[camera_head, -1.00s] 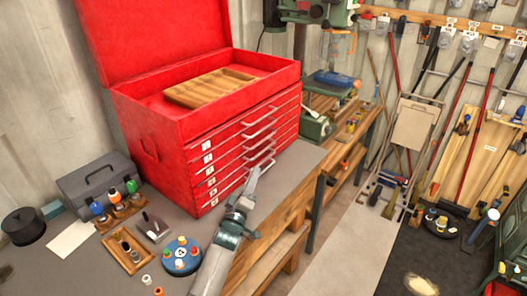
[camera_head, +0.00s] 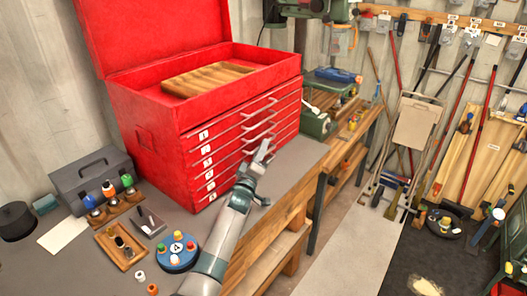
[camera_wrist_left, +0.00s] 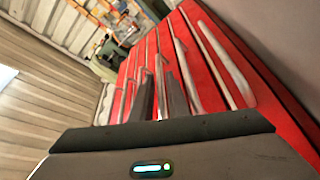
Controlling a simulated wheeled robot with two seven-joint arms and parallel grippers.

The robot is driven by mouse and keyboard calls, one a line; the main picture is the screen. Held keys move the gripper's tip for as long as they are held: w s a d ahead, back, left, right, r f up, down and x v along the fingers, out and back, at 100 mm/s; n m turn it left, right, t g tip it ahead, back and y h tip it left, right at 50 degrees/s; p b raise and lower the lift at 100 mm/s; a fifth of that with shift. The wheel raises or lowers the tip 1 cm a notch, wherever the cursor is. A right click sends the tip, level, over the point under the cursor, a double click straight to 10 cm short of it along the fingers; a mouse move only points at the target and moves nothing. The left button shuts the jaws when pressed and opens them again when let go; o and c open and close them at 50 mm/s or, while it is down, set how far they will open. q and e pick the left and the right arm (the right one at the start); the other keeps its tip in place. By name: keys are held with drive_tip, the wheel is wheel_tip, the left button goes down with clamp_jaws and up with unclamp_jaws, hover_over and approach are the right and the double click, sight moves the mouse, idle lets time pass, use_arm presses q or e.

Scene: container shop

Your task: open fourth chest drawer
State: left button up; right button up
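The red tool chest (camera_head: 150,115) stands on the bench with its lid up. Its front has a stack of numbered drawers with bar handles, all flush. The fourth drawer (camera_head: 226,165) sits below the middle of the stack. My left gripper (camera_head: 264,152) is at the lower handles, in front of the chest. In the left wrist view, its two fingers (camera_wrist_left: 160,98) are apart, with a handle bar showing between them. I cannot tell whether they touch it or exactly which drawer it belongs to. My right gripper is not in view.
A wooden tray (camera_head: 208,78) lies in the chest's top. A grey toolbox (camera_head: 92,178), small bottles and a round blue holder (camera_head: 176,254) stand on the grey bench top (camera_head: 305,158).

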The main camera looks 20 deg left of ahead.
use_arm(q)
drive_tip(key=shift+b+x, duration=0.35)
drive_tip(key=shift+x, duration=0.6)
clamp_jaws()
drive_tip(key=shift+d, duration=0.1)
idle(1.0)
